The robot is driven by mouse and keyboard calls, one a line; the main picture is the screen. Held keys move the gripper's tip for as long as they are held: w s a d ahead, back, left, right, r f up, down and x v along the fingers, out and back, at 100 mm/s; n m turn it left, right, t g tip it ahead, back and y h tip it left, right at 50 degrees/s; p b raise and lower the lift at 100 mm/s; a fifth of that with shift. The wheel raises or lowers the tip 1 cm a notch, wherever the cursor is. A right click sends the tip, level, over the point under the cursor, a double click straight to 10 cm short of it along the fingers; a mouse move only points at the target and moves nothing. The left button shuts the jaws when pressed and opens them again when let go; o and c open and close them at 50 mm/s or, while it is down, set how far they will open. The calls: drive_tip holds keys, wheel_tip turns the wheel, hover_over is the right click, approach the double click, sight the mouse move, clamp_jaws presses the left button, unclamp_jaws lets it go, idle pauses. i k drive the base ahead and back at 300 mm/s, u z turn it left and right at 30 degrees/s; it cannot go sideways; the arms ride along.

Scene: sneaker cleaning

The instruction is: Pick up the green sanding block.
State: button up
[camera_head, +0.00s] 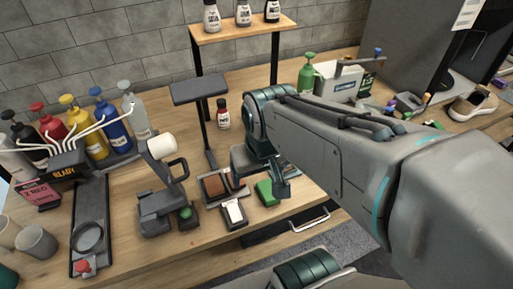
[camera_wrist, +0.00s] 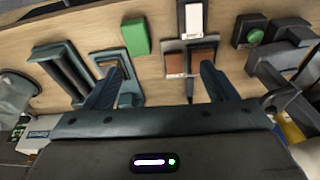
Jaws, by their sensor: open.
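A green block (camera_head: 265,193) lies on the wooden table near its front edge, partly beside my gripper in the head view. It also shows at the top of the wrist view (camera_wrist: 136,37), beyond the fingertips and left of centre. My gripper (camera_wrist: 160,72) is open, with its two fingers wide apart and nothing held between them. In the head view my gripper (camera_head: 266,176) hangs over the table just behind and above the green block. The gap between the fingers and the block is hard to judge.
A brown block (camera_head: 214,185) and a white block (camera_head: 234,212) sit in dark holders left of the green block. A drawer handle (camera_head: 309,219) is at the table's front. A second dark holder (camera_wrist: 120,58) with a brown piece is near my left-hand finger in the wrist view.

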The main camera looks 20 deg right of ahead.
sight(264, 187)
drive_tip(key=k, duration=0.95)
drive_tip(key=u, duration=0.65)
drive_tip(key=i, duration=0.75)
drive_tip(key=z, duration=1.7)
